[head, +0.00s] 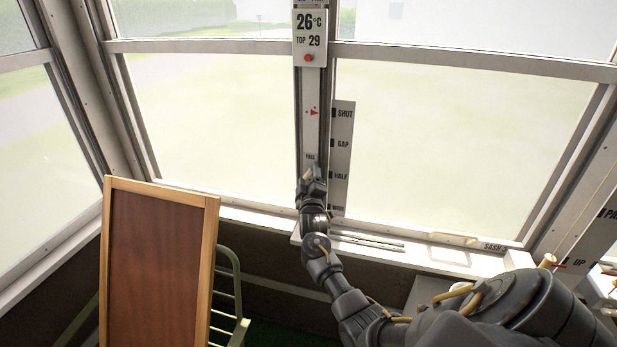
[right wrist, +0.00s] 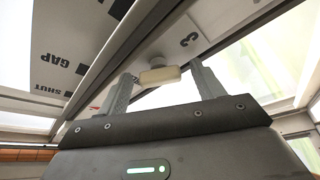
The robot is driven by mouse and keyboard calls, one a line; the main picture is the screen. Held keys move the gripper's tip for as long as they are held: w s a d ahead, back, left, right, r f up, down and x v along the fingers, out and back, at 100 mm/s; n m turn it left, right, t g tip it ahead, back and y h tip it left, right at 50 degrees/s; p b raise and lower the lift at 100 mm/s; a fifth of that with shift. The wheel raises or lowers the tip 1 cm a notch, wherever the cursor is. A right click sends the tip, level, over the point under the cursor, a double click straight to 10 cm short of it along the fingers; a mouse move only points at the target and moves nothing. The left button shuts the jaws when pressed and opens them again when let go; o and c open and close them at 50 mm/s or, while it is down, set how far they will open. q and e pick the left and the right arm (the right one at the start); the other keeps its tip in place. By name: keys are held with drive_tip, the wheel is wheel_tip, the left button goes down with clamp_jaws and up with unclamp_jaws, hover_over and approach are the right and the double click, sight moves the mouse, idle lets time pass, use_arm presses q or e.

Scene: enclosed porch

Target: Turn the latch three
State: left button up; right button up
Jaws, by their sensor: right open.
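My right gripper (head: 313,178) is at the window post in the head view, with its fingers at the lower part of the post. In the right wrist view its two fingers are apart. In the head view the gripper hides the latch. My left gripper is not in view.
A scale plate (head: 343,125) marked SHUT, GAP and HALF stands right of the post, with a red arrow (head: 314,113) on the post. A thermometer display (head: 309,35) reads 26°C. A wood-framed board (head: 155,265) and a green chair (head: 232,295) stand left of my arm.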

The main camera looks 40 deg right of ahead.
drive_tip(key=c, duration=1)
drive_tip(key=m+h+b, duration=0.1)
drive_tip(key=m+b, duration=0.2)
drive_tip(key=m+g+h+b, duration=0.1)
drive_tip(key=m+h+b, duration=0.1)
drive_tip(key=m+b, duration=0.2)
drive_tip(key=m+g+h+b, duration=0.1)
drive_tip(key=m+h+b, duration=0.1)
drive_tip(key=m+b, duration=0.1)
drive_tip(key=shift+w+a+f+m+b, duration=0.15)
drive_tip(key=shift+f+m+b, duration=0.2)
drive_tip(key=shift+m, duration=0.05)
drive_tip(key=m+g+b, duration=0.1)
drive_tip(key=m+b, duration=0.1)
drive_tip(key=shift+r+m+h, duration=0.1)
drive_tip(key=shift+m+h, duration=0.3)
drive_tip(key=shift+r+m+g+h+b, duration=0.15)
drive_tip(key=shift+m+g+h+b, duration=0.2)
drive_tip(key=shift+m+b, duration=0.5)
drive_tip(key=shift+r+m, duration=0.1)
drive_tip(key=shift+m, duration=0.25)
drive_tip(key=o, duration=1)
